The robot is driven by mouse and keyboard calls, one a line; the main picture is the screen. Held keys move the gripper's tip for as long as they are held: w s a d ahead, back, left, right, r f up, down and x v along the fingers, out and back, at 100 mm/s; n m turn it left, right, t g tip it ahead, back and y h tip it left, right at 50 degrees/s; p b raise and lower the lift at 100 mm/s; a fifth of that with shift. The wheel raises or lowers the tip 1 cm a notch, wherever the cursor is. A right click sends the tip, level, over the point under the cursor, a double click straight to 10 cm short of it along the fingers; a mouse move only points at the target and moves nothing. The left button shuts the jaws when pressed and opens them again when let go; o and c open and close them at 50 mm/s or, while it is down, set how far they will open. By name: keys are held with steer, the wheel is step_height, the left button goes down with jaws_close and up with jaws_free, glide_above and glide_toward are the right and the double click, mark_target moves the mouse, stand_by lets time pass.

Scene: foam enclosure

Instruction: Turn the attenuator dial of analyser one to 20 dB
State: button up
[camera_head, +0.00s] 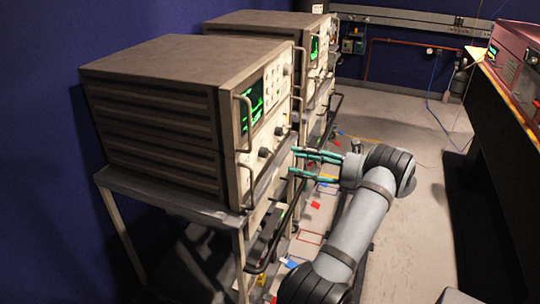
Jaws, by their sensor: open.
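A large grey-brown analyser (165,115) stands on a metal stand at the left, with a green lit screen (251,101) on its front. A second, similar analyser (262,24) stands behind it. I cannot read which is analyser one. Dark round knobs sit low on the near front panel, one at the left (264,152) and one at the right (279,131). Dial markings are too small to read. My gripper (293,161), with teal fingers, is open and empty. It points left at the lower front of the near analyser. I cannot tell whether it touches anything.
Upright handles (244,150) stick out at the edges of the near panel. A dark rail (283,225) runs along the stand front below my gripper. A reddish instrument (520,60) sits on a bench at the right. The floor between is mostly open.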

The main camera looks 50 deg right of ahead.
mark_target(267, 152)
steer(key=p+x, duration=0.1)
steer(key=x, duration=0.8)
steer(key=shift+f, duration=0.1)
steer(key=shift+c, duration=0.3)
jaws_close()
steer(key=shift+f+n+b, duration=0.1)
steer(key=shift+n+b, duration=0.2)
steer(key=shift+b, duration=0.15)
steer(key=shift+o, duration=0.3)
jaws_free()
